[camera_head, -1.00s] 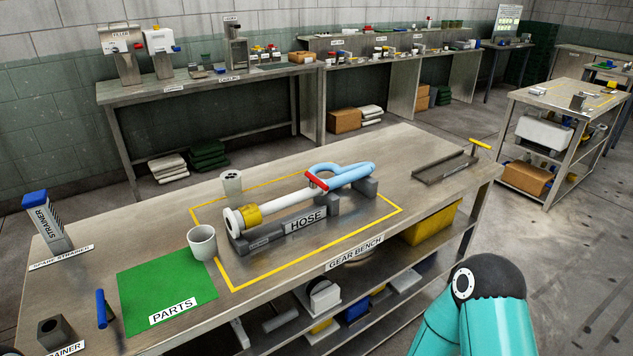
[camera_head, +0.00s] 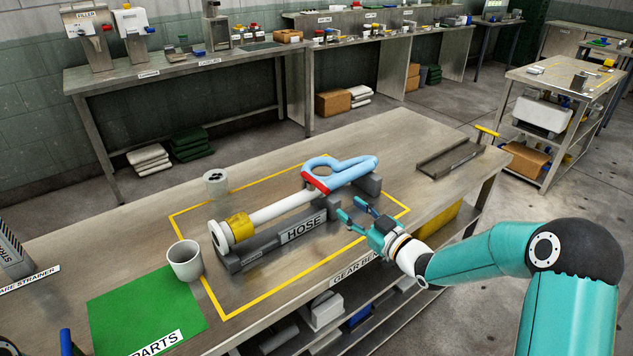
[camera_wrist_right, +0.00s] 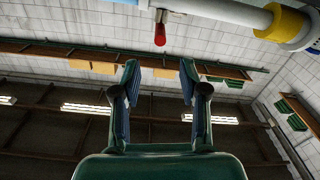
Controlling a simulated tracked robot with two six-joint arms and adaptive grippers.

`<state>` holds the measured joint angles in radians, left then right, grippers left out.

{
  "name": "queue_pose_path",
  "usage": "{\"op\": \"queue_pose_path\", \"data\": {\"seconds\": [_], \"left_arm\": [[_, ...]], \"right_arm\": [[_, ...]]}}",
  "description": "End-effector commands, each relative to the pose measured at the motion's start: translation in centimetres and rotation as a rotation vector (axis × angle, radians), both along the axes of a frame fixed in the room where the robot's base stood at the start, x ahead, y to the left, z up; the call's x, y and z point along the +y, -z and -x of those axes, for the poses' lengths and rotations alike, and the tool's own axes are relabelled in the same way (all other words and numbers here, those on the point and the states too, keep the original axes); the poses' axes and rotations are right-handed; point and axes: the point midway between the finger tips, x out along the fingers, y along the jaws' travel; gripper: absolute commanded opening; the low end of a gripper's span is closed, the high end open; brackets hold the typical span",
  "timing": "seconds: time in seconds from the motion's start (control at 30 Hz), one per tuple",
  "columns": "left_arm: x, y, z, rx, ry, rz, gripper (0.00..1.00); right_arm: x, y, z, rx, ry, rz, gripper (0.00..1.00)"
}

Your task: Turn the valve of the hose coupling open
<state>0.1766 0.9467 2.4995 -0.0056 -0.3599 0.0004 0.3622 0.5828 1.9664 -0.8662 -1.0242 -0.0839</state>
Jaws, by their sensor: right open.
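The hose coupling (camera_head: 270,211) is a white pipe with a yellow collar (camera_head: 239,226), lying on a grey stand marked HOSE (camera_head: 303,229). Its red valve lever (camera_head: 315,183) sits where the white pipe meets the looped light-blue hose (camera_head: 350,170). My right gripper (camera_head: 351,208) is open and empty, in front of the stand, its fingers pointing towards the coupling and apart from it. In the right wrist view the red lever (camera_wrist_right: 160,32) hangs below the pipe (camera_wrist_right: 225,11), beyond the open fingers (camera_wrist_right: 160,82). My left gripper is out of view.
The bench (camera_head: 400,143) has a yellow outline around the stand. A white cup (camera_head: 186,261) stands at the front left, another (camera_head: 215,183) behind the pipe. A green PARTS mat (camera_head: 145,310) lies left. A grey tray (camera_head: 449,158) lies at the right.

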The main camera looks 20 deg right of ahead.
Motion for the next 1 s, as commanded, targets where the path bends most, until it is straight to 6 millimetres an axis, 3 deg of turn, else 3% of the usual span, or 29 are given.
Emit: {"op": "queue_pose_path", "data": {"seconds": [0.5, 0.7, 1.0], "left_arm": [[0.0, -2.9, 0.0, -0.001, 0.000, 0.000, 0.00], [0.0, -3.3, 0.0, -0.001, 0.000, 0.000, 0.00], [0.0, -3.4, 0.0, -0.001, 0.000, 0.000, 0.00]], "right_arm": [[4.0, -0.1, -10.0, 0.002, -0.001, -0.002, 0.43], [4.7, 0.0, -12.1, 0.004, 0.002, -0.002, 0.43], [4.9, 0.1, -12.9, 0.003, 0.003, -0.002, 0.43]]}}
